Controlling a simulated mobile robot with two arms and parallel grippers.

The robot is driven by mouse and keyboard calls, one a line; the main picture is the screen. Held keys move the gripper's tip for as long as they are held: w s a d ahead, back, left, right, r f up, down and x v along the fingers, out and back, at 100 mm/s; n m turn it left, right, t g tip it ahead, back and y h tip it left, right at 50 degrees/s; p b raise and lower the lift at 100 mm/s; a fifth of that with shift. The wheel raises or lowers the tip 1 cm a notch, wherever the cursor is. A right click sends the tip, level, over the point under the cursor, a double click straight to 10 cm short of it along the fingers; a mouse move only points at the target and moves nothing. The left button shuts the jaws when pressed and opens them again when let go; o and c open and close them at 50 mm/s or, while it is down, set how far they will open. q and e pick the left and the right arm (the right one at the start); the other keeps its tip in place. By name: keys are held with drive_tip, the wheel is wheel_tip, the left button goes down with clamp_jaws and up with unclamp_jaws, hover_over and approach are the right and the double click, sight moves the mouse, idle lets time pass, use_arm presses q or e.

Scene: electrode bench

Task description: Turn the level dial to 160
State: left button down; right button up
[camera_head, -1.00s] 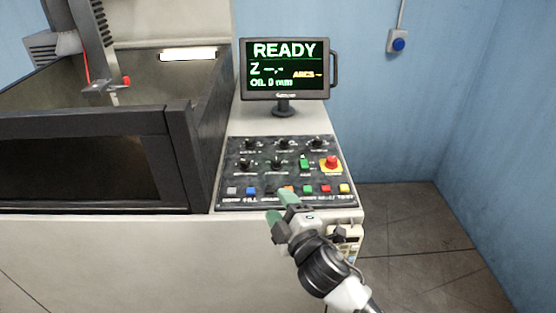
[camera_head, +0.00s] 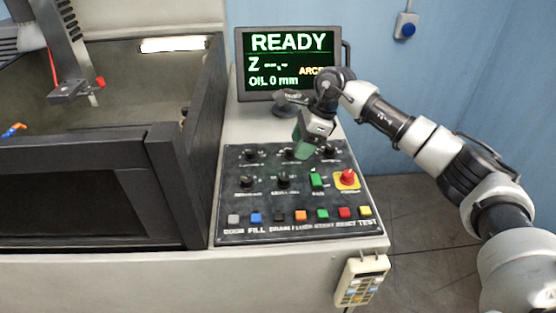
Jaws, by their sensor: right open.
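The black control panel (camera_head: 232,211) carries two rows of black dials. The lower middle dial (camera_head: 284,180) has a small label beneath it that seems to read level; its setting is too small to read. My right gripper (camera_head: 304,146) is open and empty. Its green-padded fingers point down over the upper row, partly covering the upper middle dial (camera_head: 291,153). It is above and a little right of the lower middle dial in the picture, apart from it. The monitor (camera_head: 286,60) reads READY and OIL 0 mm. My left gripper is not in view.
A red stop button (camera_head: 347,176) on a yellow plate and a green switch (camera_head: 317,180) sit right of the dials. Several coloured buttons line the panel's front. A dark tank wall (camera_head: 190,165) rises at left. A handset (camera_head: 361,280) hangs at the bench front.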

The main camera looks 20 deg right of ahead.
sight(285, 177)
drive_tip(key=f, duration=0.1)
drive_tip(key=s+a+f+p, duration=0.1)
drive_tip(key=a+f, duration=0.1)
drive_tip(key=shift+s+f, duration=0.15)
drive_tip(key=shift+s, duration=0.15)
drive_tip(key=x, duration=0.2)
drive_tip(key=p+x, duration=0.1)
drive_tip(key=shift+w+f, duration=0.25)
drive_tip(key=shift+w, duration=0.05)
drive_tip(key=shift+x, duration=1.2)
drive_tip(key=shift+f, duration=0.1)
drive_tip(key=shift+c, duration=0.3)
drive_tip(key=c, duration=0.8)
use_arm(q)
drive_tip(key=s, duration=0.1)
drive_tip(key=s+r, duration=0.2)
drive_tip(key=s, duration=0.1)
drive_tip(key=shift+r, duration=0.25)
use_arm(e)
drive_tip(key=shift+c, duration=0.2)
